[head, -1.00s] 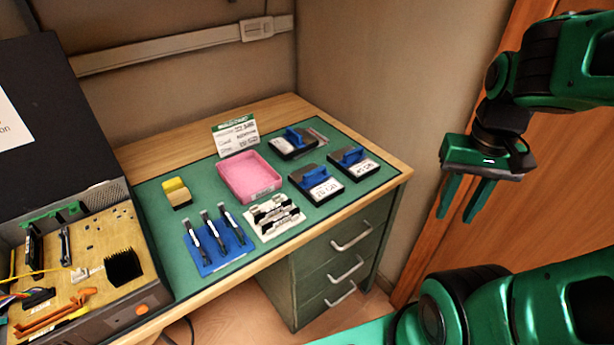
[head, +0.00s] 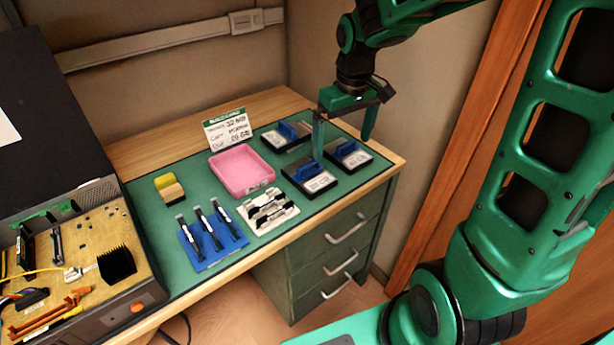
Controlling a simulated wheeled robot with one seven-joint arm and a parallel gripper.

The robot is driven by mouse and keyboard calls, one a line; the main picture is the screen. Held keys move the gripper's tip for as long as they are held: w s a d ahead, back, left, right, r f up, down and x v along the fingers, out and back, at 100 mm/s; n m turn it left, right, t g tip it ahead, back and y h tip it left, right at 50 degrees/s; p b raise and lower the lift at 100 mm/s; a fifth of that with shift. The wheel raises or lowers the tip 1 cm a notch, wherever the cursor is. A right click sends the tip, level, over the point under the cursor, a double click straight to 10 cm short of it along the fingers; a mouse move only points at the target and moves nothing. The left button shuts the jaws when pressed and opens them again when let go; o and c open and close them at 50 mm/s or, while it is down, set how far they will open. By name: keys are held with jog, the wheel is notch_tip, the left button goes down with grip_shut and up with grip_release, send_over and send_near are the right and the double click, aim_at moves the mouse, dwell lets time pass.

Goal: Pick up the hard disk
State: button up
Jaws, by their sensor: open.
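Three dark hard disks with blue handles lie on the green mat at the desk's right end. One hard disk (head: 283,139) is at the back, one (head: 349,157) at the right, and one (head: 309,181) nearest the front. My gripper (head: 344,148) is open and empty, fingers pointing down, over the right side of the group. Its left finger overlaps the view between the back and front disks; its right finger stands in front of the wall, above the right disk. I cannot tell its exact height above them.
A pink tray (head: 270,182), a small sign (head: 225,128), a white pad with dark parts (head: 270,222), a blue mat with tools (head: 191,236) and a yellow sponge (head: 167,181) share the desk. An open computer case (head: 140,305) stands at the left. Walls rise behind and beside the desk.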

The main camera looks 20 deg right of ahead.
jog(key=n, duration=0.2)
send_near(309, 164)
jog(key=d, duration=0.1)
jog(key=shift+y, duration=0.4)
jog(key=f, duration=0.5)
jog(key=shift+w+a+f, duration=0.1)
jog(key=shift+w+a, duration=0.05)
jog(key=shift+w, duration=0.15)
jog(key=shift+w+a+f, duration=0.1)
jog(key=shift+f, duration=0.95)
jog(key=shift+w+a+f, duration=0.1)
jog(key=shift+w+f, duration=0.05)
jog(key=shift+f, duration=0.95)
jog(key=shift+w+a+f, duration=0.1)
jog(key=shift+f, duration=0.95)
jog(key=shift+c, duration=0.3)
jog(key=shift+r, duration=0.1)
jog(key=c, duration=0.8)
